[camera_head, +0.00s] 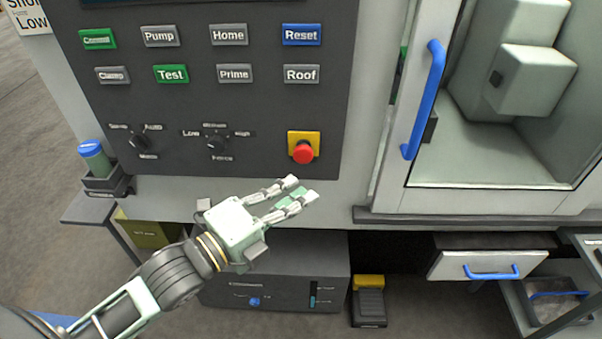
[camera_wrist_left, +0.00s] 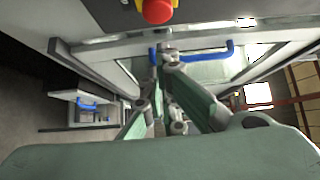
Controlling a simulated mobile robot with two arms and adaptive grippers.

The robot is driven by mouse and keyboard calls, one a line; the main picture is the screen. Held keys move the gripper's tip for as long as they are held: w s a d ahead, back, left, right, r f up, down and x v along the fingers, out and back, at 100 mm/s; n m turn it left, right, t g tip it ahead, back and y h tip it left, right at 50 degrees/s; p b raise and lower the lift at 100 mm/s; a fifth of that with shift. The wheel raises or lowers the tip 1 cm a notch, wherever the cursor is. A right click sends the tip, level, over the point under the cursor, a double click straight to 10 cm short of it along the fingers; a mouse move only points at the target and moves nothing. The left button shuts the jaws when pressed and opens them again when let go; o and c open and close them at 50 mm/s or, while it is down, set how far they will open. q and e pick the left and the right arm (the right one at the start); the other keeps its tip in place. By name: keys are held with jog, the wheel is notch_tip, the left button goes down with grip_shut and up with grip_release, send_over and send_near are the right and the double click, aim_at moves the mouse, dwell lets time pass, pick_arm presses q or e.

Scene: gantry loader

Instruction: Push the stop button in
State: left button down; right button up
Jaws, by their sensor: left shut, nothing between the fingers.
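The stop button (camera_head: 303,153) is a red mushroom head on a yellow square plate, low on the right of the dark control panel (camera_head: 255,110). In the left wrist view the red button (camera_wrist_left: 158,11) shows at the top edge. My left gripper (camera_head: 303,190) is in front of the machine, its fingertips a little below the button in the head view and apart from it. Its fingers are shut with nothing between them. The fingers also show in the left wrist view (camera_wrist_left: 166,62). My right gripper is not in view.
Labelled push buttons and two rotary knobs (camera_head: 216,142) share the panel. To the right is a door with a blue handle (camera_head: 425,100). A blue-lidded container (camera_head: 94,158) stands at the left. Below are a dark box (camera_head: 275,277) and a drawer (camera_head: 488,265).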

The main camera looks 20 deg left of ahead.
aim_at(303, 152)
pick_arm(q)
jog(key=shift+w+a+p, duration=0.2)
jog(key=shift+w+p, duration=0.6)
jog(key=shift+w, duration=1.75)
jog(key=shift+w, duration=0.1)
